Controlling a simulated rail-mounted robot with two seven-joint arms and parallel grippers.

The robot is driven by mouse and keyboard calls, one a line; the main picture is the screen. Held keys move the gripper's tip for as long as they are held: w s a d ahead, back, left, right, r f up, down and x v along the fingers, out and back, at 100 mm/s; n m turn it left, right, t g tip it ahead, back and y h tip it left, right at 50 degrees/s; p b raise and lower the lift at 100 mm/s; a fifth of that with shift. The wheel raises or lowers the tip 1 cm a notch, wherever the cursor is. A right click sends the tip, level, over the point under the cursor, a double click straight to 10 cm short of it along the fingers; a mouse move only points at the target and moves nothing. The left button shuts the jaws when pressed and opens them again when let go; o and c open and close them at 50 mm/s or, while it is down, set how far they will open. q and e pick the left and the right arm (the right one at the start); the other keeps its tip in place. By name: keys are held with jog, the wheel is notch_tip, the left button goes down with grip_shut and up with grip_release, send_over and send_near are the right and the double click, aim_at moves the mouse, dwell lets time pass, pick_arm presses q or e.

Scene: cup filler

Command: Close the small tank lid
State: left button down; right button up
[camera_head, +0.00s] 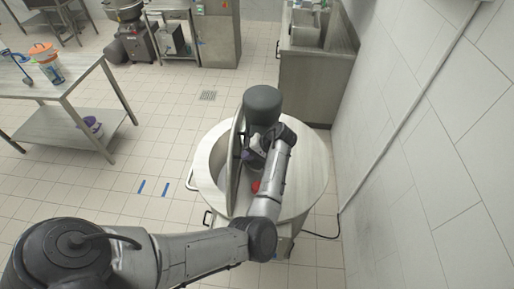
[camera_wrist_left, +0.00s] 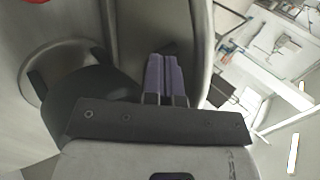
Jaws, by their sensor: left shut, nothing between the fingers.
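The small tank (camera_head: 312,165) is a round steel vessel in the middle of the head view. Its lid (camera_head: 234,150) stands raised, seen nearly edge-on, and the opening shows to the left of it. My left arm reaches across the front of the tank, and my left gripper (camera_head: 254,160) is on the right side of the lid, close to it. In the left wrist view, the purple fingers (camera_wrist_left: 165,80) are together with nothing between them, close to grey metal surfaces. I cannot tell whether they touch the lid. My right gripper is not in view.
A white wall (camera_head: 430,130) rises to the right of the tank. A steel counter (camera_head: 315,75) stands behind it. A steel table (camera_head: 60,85) with a cup on it stands at the left. The tiled floor between table and tank is clear.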

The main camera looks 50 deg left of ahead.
aim_at(232, 157)
pick_arm(q)
jog(key=shift+s+a+p, duration=0.5)
jog(key=shift+s+a, duration=0.75)
jog(key=shift+s, duration=0.05)
